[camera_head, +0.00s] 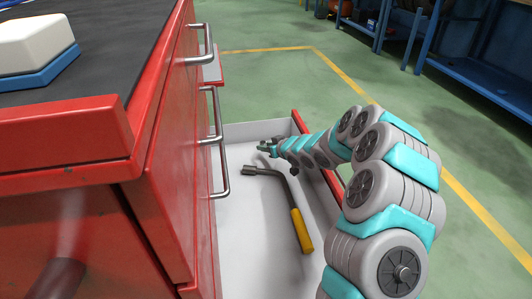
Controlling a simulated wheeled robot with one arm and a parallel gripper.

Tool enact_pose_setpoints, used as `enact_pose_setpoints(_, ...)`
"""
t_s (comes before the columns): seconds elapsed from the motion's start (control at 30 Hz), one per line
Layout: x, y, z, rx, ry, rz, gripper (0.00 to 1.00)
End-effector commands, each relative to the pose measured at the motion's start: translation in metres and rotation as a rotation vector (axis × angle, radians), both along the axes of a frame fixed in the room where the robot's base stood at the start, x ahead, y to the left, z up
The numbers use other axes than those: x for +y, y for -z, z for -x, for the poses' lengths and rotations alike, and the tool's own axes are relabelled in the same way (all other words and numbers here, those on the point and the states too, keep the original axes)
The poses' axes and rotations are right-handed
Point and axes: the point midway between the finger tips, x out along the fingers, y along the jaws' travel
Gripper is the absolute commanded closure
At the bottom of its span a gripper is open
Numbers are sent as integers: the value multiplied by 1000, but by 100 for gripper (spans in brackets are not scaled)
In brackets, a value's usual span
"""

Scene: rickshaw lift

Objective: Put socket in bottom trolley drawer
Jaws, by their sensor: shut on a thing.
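My gripper (268,147) reaches in from the right over the open bottom drawer (240,240) of the red trolley (170,150). It is shut on a small dark grey thing at its tips, which looks like the socket. The socket is too small and too much covered by the fingers to see clearly. It shows above the drawer's white floor near the back; I cannot tell whether it touches the floor. The drawer is pulled out, with white inside walls and a red front edge.
A tool with a yellow handle (302,231) and a bent dark shaft lies in the drawer below my gripper. Metal handles (222,150) of the upper drawers stick out at the left. A white and blue box (35,45) sits on the trolley top.

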Motion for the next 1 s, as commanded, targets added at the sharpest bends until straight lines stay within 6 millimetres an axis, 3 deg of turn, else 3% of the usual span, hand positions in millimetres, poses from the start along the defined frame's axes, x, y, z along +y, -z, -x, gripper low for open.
enact_pose_setpoints(0.3, -1, 32, -1, 0, 3, -1, 100)
enact_pose_setpoints(0.73, -1, 37, 0, -2, 1, 1, 100)
enact_pose_setpoints(0.77, -1, 37, 0, -2, 1, 1, 68)
enact_pose_setpoints(1.0, -1, 37, 0, -2, 1, 1, 41)
